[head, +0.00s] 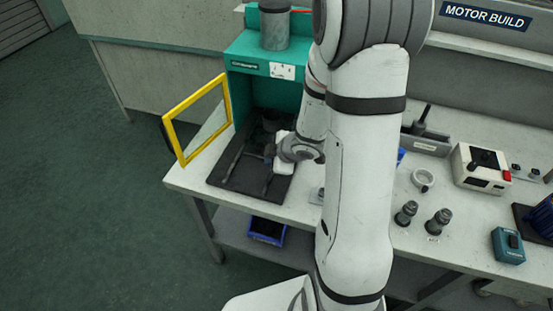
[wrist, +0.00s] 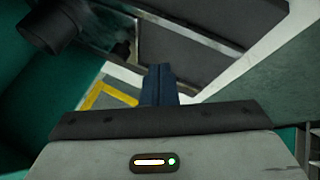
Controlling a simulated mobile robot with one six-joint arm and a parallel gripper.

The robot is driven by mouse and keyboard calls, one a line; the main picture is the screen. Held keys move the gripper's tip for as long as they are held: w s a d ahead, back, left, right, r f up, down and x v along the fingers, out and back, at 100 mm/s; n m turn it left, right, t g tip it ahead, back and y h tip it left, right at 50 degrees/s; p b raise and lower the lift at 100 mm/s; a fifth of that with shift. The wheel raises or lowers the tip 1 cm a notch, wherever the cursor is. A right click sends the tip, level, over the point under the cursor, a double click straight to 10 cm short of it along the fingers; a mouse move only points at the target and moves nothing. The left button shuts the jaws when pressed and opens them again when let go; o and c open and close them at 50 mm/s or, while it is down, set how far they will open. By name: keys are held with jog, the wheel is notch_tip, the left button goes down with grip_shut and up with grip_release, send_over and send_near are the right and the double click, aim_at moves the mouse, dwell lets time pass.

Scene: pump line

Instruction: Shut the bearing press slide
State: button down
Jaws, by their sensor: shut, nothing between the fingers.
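The bearing press (head: 247,50) is a teal machine at the back left of the bench, with a grey cylinder on top. Its dark slide (head: 230,176), a black plate with rails, sticks out in front of the press opening. My gripper (head: 269,153) is low over the right part of the slide, near the opening; whether it touches is unclear. In the wrist view its dark blue fingers (wrist: 158,85) are together and hold nothing. A dark plate (wrist: 185,50), probably part of the slide, lies beyond them. My arm hides some of the area right of the press.
A yellow-framed guard door (head: 168,134) stands open left of the slide; the yellow frame also shows in the wrist view (wrist: 97,94). To the right are grey fittings (head: 438,221), a white ring (head: 423,179) and a control box (head: 481,167). A blue bin (head: 267,230) sits below.

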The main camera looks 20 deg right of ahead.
aim_at(258, 156)
jog(key=b+x, duration=0.1)
jog(key=x, duration=0.3)
jog(key=shift+f, duration=0.15)
jog(key=w+p, duration=0.1)
jog(key=w, duration=0.1)
jog(key=shift+w+d+r+p, duration=0.25)
jog(key=shift+d+r+p, duration=0.05)
jog(key=shift+r, duration=0.1)
jog(key=shift+w+d+f, duration=0.1)
jog(key=shift+w, duration=0.55)
